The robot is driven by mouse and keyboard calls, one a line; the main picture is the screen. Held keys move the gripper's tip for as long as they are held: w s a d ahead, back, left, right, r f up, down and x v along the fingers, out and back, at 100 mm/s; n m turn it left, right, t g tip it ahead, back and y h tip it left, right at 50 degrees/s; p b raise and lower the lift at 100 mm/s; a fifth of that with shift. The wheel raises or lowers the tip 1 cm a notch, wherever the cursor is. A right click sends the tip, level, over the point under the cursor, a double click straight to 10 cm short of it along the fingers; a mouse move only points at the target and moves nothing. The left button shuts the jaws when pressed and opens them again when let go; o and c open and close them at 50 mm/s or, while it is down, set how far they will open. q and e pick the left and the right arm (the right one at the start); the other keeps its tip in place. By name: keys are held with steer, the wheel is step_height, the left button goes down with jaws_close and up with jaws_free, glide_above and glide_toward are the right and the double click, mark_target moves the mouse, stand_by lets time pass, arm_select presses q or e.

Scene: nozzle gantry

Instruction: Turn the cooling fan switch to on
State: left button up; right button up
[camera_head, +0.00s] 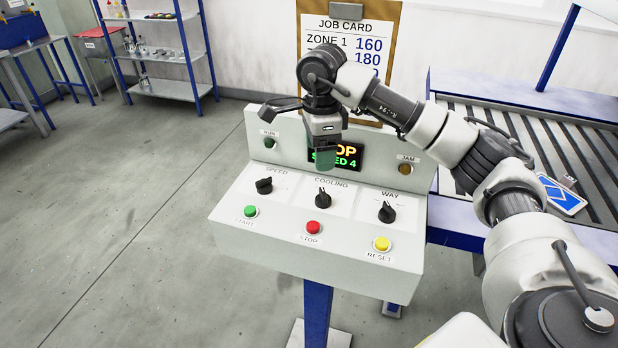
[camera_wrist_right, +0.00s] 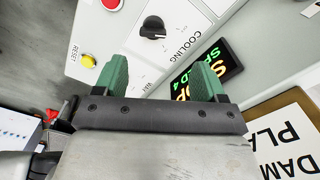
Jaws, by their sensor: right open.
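The cooling fan switch (camera_head: 323,199) is a black rotary knob under the COOLING label, in the middle of the white control panel (camera_head: 240,215). It also shows in the right wrist view (camera_wrist_right: 153,27), beyond the fingertips. My right gripper (camera_head: 326,166) hangs over the panel, above and behind the knob, in front of the display. In the right wrist view its two green fingers (camera_wrist_right: 158,80) stand apart with nothing between them. It does not touch the knob. The exact pointer setting of the knob is hard to read. My left gripper is not in view.
The SPEED knob (camera_head: 264,185) and WAY knob (camera_head: 387,212) flank the switch. Green (camera_head: 250,211), red (camera_head: 312,228) and yellow (camera_head: 382,244) buttons lie along the front. The lit display (camera_head: 350,157) reads partly STOP and SPEED 4. A roller conveyor (camera_head: 590,160) stands at right.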

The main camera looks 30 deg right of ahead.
steer(key=p, duration=0.1)
glide_above(321, 192)
steer(key=f, duration=0.4)
steer(key=shift+s+f, duration=0.25)
steer(key=shift+s, duration=0.1)
steer(key=f, duration=0.2)
steer(key=f+p, duration=0.1)
steer(key=shift+w+f, duration=0.1)
steer(key=shift+w, duration=0.15)
steer(key=shift+f, duration=1.2)
steer(key=shift+c, duration=0.6)
steer(key=c, duration=0.8)
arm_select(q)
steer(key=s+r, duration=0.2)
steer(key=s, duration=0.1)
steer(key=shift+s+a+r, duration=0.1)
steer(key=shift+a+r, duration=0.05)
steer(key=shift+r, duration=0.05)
